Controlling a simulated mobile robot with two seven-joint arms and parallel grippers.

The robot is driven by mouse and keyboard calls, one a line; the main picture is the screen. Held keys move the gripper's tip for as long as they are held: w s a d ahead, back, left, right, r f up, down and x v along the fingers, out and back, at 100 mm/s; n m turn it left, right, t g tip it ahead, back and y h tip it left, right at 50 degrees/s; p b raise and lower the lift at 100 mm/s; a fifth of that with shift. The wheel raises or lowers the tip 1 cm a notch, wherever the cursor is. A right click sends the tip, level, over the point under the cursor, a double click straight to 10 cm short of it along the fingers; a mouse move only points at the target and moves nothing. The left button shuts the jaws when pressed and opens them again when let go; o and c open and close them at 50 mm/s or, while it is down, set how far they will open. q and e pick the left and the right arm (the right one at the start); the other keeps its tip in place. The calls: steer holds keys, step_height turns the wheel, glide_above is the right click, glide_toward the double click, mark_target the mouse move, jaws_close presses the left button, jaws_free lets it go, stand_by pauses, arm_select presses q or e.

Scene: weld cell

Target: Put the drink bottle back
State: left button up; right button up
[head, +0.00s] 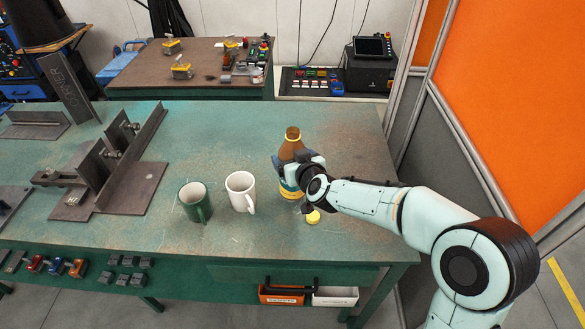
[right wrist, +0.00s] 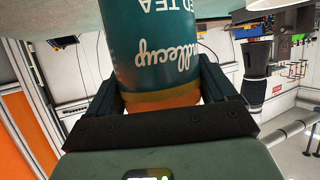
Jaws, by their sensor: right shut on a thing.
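The drink bottle (head: 292,145) stands upright on the green workbench, with a brown neck and a dark label. My right gripper (head: 286,168) is shut around its body from the right. In the right wrist view the bottle (right wrist: 153,50) shows its teal label between the two fingers of the right gripper (right wrist: 160,90); the label text appears upside down. I cannot tell whether the bottle's base touches the bench. A yellow round cap (head: 313,217) lies on the bench in front of the bottle. My left gripper is in neither view.
A white mug (head: 241,191) and a green mug (head: 195,202) stand left of the bottle on the workbench (head: 230,135). Steel plates and an angle fixture (head: 130,165) fill the bench's left side. An orange screen (head: 510,90) stands at the right. The bench behind the bottle is clear.

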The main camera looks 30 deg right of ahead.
steer(key=shift+f, duration=0.9)
steer(key=shift+f+b, duration=0.1)
steer(key=shift+b, duration=0.25)
steer(key=o, duration=1.4)
steer(key=shift+f, duration=0.15)
steer(key=shift+c, duration=0.2)
steer(key=p+v, duration=0.1)
steer(key=v, duration=1.1)
